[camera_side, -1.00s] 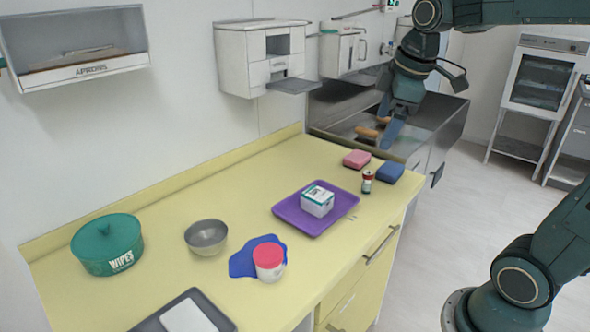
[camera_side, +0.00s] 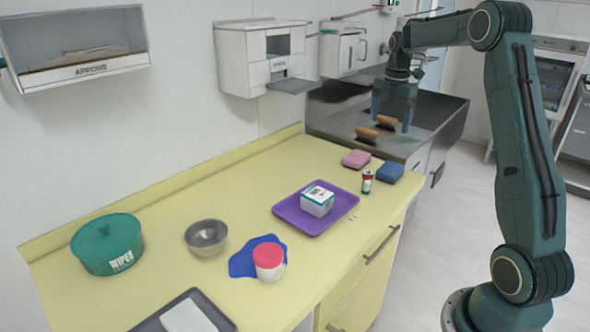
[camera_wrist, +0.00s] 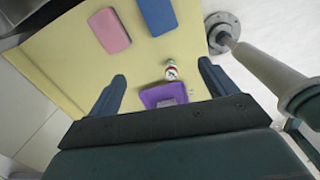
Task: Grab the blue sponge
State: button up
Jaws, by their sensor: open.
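The blue sponge (camera_side: 390,172) lies flat at the right end of the yellow counter, near its front edge. It also shows at the top of the wrist view (camera_wrist: 158,15), partly cut off by the picture's edge. My gripper (camera_side: 391,127) is open and empty, pointing down. It is above the counter's far right end and the sink, apart from the sponge. In the wrist view the two fingers of my gripper (camera_wrist: 162,78) are spread wide, with the sponge beyond them and nothing between them at close range.
A pink sponge (camera_side: 356,159) lies left of the blue one, and a small vial (camera_side: 367,181) stands close in front. A purple tray (camera_side: 290,215) with a white box (camera_side: 317,201) is further left. The metal sink (camera_side: 435,130) is behind.

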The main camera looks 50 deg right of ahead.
jog(key=n, duration=0.2)
send_over(391, 168)
notch_tip(391, 168, down, 4)
jog(key=shift+f, duration=4.4)
jog(key=shift+f, duration=0.1)
jog(key=shift+d+f, duration=0.1)
jog(key=shift+f, duration=2.35)
jog(key=shift+c, duration=0.5)
jog(key=c, duration=1)
